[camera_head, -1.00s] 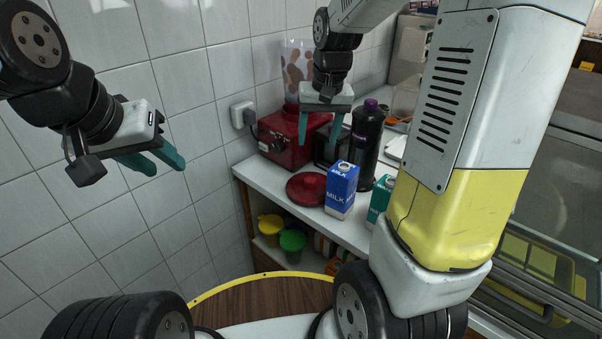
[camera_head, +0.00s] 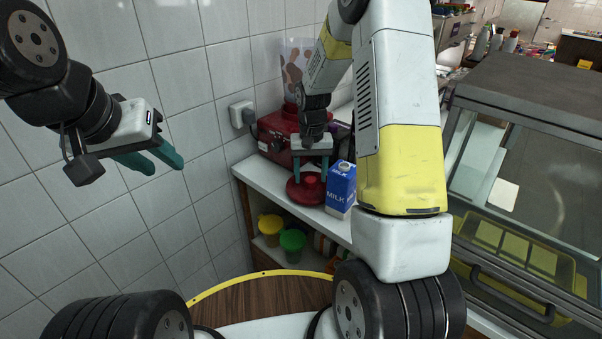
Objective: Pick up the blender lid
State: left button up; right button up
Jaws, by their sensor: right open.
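The blender lid (camera_head: 301,196) is a round dark red disc with a raised knob, lying on the white counter. My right gripper (camera_head: 310,180) points down at the lid, with its teal fingers apart on either side of the knob. I cannot tell whether the fingers touch it. The red blender (camera_head: 272,136) stands behind, its clear jug (camera_head: 293,58) partly hidden by my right arm. My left gripper (camera_head: 150,163) is open and empty at the left, in front of the tiled wall, away from the counter.
A blue milk carton (camera_head: 341,188) stands on the counter (camera_head: 262,182) just right of the lid. Yellow (camera_head: 270,226) and green (camera_head: 292,242) cups sit on the shelf below. A glass display case (camera_head: 530,150) fills the right side.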

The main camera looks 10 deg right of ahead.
jog(key=shift+f, duration=0.45)
jog(key=shift+c, duration=0.2)
grip_shut()
